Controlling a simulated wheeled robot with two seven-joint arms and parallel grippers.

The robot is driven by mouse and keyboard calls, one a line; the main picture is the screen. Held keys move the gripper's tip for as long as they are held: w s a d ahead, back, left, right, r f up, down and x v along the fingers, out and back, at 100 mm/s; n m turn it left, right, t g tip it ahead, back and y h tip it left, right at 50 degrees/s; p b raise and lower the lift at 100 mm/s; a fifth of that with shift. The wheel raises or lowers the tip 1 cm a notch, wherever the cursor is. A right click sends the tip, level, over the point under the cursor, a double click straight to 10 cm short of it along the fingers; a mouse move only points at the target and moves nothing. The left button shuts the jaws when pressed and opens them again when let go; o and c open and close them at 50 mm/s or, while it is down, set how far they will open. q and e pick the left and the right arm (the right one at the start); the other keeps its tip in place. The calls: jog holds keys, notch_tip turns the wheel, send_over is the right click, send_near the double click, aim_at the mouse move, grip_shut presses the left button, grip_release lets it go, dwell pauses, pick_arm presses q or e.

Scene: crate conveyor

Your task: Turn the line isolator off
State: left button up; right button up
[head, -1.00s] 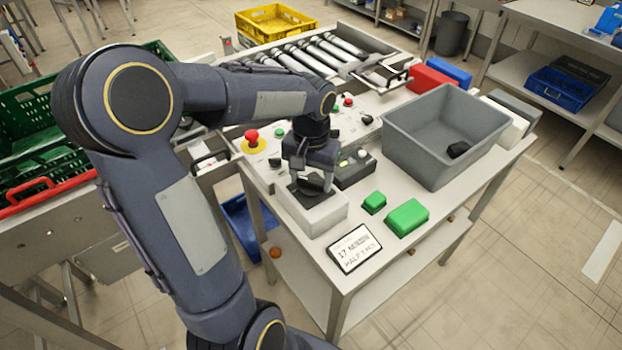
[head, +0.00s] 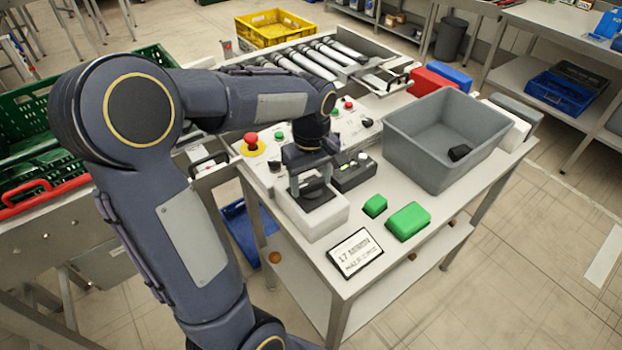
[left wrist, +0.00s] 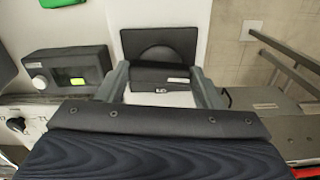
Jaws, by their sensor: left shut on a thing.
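The line isolator appears to be the pale box (head: 325,222) with a black face at the near left of the table. In the left wrist view its black face plate (left wrist: 160,38) has a round disc, and a black handle bar (left wrist: 160,76) lies across it. My left gripper (head: 313,184) points down over the box. In the left wrist view the left gripper's grey fingers (left wrist: 158,73) stand on either side of the handle, shut on it. The gripper partly hides the face in the head view. The right gripper is not in view.
A dark control box (head: 354,174) stands close behind the isolator. Green blocks (head: 407,220), a sign (head: 355,254) and a large grey bin (head: 412,165) stand to the right. A red emergency button (head: 251,138) is on the panel at left. Rollers (head: 310,60) lie behind.

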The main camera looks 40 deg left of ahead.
aim_at(311, 183)
pick_arm(q)
jog(key=shift+n, duration=0.5)
jog(key=o, duration=1)
notch_tip(311, 183, up, 8)
jog(key=shift+f, duration=0.1)
jog(key=shift+s, duration=0.1)
dwell(0.6)
